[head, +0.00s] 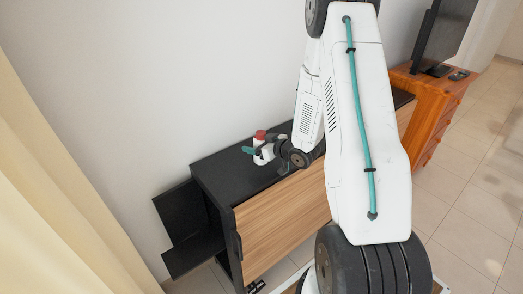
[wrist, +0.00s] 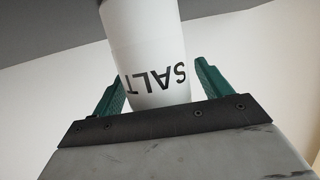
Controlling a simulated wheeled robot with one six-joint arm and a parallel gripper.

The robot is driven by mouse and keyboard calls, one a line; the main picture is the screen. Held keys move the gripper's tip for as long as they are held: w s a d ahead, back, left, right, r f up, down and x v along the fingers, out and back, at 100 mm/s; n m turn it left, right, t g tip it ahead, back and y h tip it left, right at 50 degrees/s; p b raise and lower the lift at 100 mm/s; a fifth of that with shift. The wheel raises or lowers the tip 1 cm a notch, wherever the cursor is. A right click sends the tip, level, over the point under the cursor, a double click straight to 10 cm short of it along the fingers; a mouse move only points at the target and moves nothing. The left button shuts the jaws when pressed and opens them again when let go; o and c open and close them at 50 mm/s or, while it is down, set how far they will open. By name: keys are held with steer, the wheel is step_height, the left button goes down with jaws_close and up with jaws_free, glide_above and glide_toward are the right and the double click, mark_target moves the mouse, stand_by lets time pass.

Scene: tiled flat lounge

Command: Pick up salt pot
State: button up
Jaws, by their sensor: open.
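The salt pot (head: 258,157) is white with a red top and stands on the black top of a low cabinet (head: 219,172). In the wrist view the salt pot (wrist: 145,45) appears upside down, with "SALT" in black letters, and its top is cut off by the frame. My gripper (head: 265,149) is at the cabinet top, with its green fingers on either side of the pot. In the wrist view my gripper (wrist: 160,88) is open around the pot; I cannot tell whether either finger touches it.
The cabinet has a light wood front (head: 283,218). Black open shelves (head: 186,233) stand at its left end, near a cream curtain (head: 60,190). A plain wall is close behind. An orange-brown wooden chest (head: 428,95) with a dark screen (head: 443,35) stands at right. Tiled floor (head: 455,200) is clear at right.

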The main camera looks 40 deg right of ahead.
steer(key=c, duration=1.1)
steer(key=shift+r, duration=0.1)
